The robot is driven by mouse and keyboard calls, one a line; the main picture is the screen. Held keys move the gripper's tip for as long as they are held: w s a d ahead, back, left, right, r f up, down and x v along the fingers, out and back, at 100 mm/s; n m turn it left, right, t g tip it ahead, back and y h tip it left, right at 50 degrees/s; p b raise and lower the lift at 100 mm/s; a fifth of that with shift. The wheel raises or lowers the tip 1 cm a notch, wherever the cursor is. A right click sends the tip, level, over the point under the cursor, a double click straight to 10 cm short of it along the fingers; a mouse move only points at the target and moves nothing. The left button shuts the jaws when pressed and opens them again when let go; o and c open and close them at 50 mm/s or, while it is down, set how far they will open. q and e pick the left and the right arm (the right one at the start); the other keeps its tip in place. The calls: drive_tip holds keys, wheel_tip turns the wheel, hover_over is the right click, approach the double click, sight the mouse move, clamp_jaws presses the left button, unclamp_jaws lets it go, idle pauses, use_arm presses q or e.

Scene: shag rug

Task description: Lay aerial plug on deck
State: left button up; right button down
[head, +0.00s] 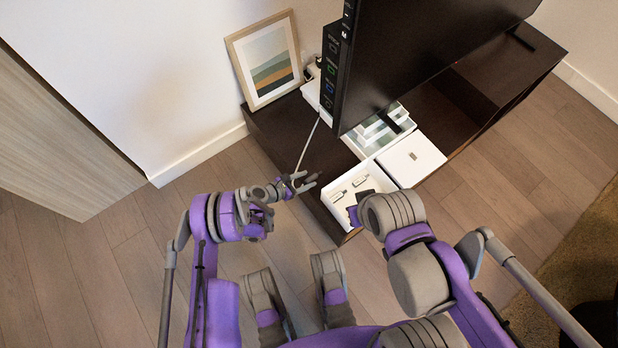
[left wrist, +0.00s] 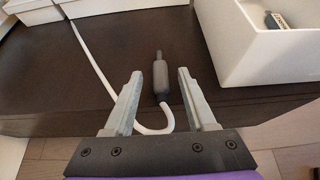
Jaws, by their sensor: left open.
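The aerial plug (left wrist: 161,78) is a small dark grey plug with a thin tip. In the left wrist view it lies between the spread fingers of my left gripper (left wrist: 157,95), with a gap on each side. Its white cable (left wrist: 95,55) loops back below it and runs off to the upper left; it also shows in the head view as a thin line (head: 308,143). The dark deck (left wrist: 60,92) is the cabinet top, also in the head view (head: 268,128). The plug appears on or just over it. My left gripper (head: 312,181) is open at its front edge. My right gripper's fingers are hidden.
A white open box (head: 335,198) with small items stands to the right of the left gripper; a closed white box (head: 411,160) is beside it. A large screen (head: 420,50) overhangs the cabinet. A framed picture (head: 265,60) leans at the back left.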

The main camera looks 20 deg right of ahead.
use_arm(q)
drive_tip(key=p+v, duration=0.1)
drive_tip(key=v, duration=0.9)
drive_tip(key=shift+p, duration=0.4)
drive_tip(key=s+a+r+m+y, duration=0.1)
drive_tip(key=a+r+m+y, duration=0.3)
drive_tip(key=r, duration=0.8)
drive_tip(key=s+a+r+m+y, duration=0.1)
drive_tip(key=a+r+m, duration=0.45)
drive_tip(key=r, duration=0.55)
drive_tip(key=s+a+r+m+y, duration=0.2)
drive_tip(key=s+a+r+m, duration=0.1)
drive_tip(key=s, duration=0.4)
drive_tip(key=s+a+r+m+y, duration=0.2)
drive_tip(key=s+a+r+m, duration=0.2)
drive_tip(key=s, duration=0.3)
drive_tip(key=s+a+r+m+y, duration=0.2)
drive_tip(key=s+a+r+m, duration=0.1)
drive_tip(key=s+a+m, duration=0.2)
drive_tip(key=s, duration=0.2)
drive_tip(key=shift+s+a+r+y, duration=0.2)
drive_tip(key=shift+s+a+y, duration=0.1)
drive_tip(key=shift+a, duration=0.1)
drive_tip(key=shift+m, duration=0.25)
